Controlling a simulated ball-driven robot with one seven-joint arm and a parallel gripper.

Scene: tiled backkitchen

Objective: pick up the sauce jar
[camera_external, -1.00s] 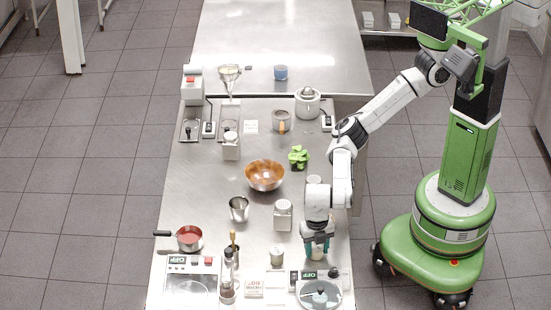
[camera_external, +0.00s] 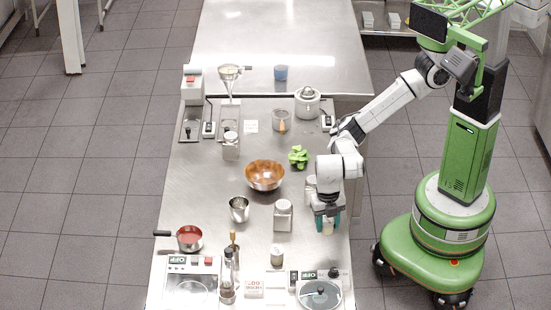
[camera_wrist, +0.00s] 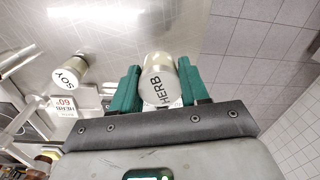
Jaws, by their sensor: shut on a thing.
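My gripper (camera_external: 327,223) is shut on a pale jar labelled HERB (camera_wrist: 160,80), which sits between the two green fingers in the wrist view (camera_wrist: 158,92). In the external view the lower part of this herb jar (camera_external: 327,229) shows below the fingers, over the right edge area of the steel table. A second small jar, labelled SOY (camera_wrist: 71,76), stands apart to the left in the wrist view. The matching small jar (camera_external: 277,256) stands near the front of the table. I cannot tell which jar is meant by the sauce jar.
A white-lidded jar (camera_external: 283,216) stands left of my gripper. A scale with a glass lid (camera_external: 319,294) is in front.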

